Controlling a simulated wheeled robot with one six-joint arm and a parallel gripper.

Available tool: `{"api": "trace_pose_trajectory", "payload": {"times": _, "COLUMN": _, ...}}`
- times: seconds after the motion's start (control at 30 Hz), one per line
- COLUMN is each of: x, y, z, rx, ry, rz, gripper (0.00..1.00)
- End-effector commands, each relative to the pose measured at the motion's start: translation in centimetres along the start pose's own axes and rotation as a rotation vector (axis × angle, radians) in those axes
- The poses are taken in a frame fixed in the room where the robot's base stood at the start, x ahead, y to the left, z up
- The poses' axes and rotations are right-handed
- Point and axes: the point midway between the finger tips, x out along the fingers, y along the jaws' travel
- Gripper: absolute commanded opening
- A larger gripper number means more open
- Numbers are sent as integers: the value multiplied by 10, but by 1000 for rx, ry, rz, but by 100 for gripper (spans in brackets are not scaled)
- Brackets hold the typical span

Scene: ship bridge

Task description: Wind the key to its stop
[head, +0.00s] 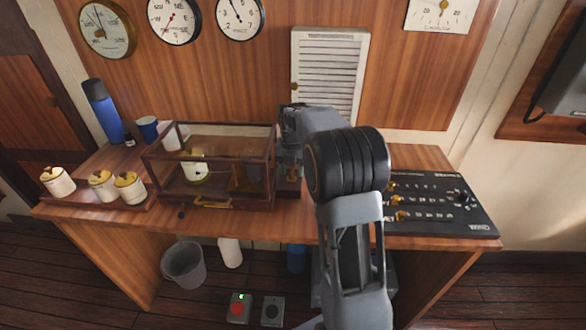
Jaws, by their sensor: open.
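The wooden-framed glass case (160,171) stands on the desk left of my arm. Inside it are a pale drum and some brass parts. A brass handle (212,203) is on its front. I cannot make out a winding key; any key near the gripper is hidden behind my arm. Whether the gripper touches anything cannot be seen.
A black control panel (440,212) with brass knobs lies on the desk (300,221) at right. Several lidded jars (103,188), a blue flask (103,112) and a blue cup (148,128) stand at left. A louvred white panel (328,75) and round gauges are on the wall behind.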

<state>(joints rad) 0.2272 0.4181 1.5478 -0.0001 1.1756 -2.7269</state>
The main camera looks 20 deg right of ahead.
Motion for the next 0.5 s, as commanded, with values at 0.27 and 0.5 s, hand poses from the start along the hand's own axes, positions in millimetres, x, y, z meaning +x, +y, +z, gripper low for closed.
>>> {"api": "trace_pose_trajectory", "payload": {"times": 0.27, "x": 0, "y": 0, "z": 0, "rx": 0, "ry": 0, "rz": 0, "gripper": 26}}
{"api": "trace_pose_trajectory", "payload": {"times": 0.5, "x": 0, "y": 0, "z": 0, "rx": 0, "ry": 0, "rz": 0, "gripper": 3}}
